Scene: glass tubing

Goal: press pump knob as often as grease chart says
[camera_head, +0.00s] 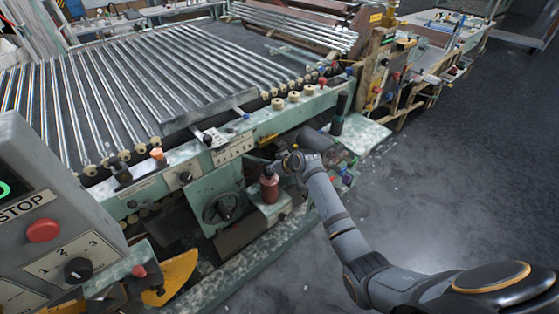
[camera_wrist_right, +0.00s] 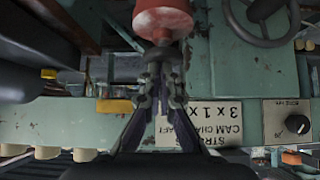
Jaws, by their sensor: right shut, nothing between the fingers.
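The grease pump (camera_head: 269,189) is a small red cylinder on the machine's lower green ledge. In the right wrist view the red pump (camera_wrist_right: 163,18) is at the top, with a dark narrow knob (camera_wrist_right: 162,52) pointing toward my fingers. My right gripper (camera_head: 271,172) is shut and empty, just above the pump; its fingertips (camera_wrist_right: 163,72) are in line with the knob. I cannot tell whether they touch it. The pale chart plate (camera_head: 232,148) is on the green panel; in the right wrist view the chart (camera_wrist_right: 205,125) partly shows "3 x 1 x". My left gripper is not in view.
A black handwheel (camera_head: 222,208) is left of the pump. A grey control box with a red stop button (camera_head: 43,230) fills the left foreground. Glass tubes (camera_head: 140,80) lie across the rollers behind. The dark floor (camera_head: 470,190) at the right is clear.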

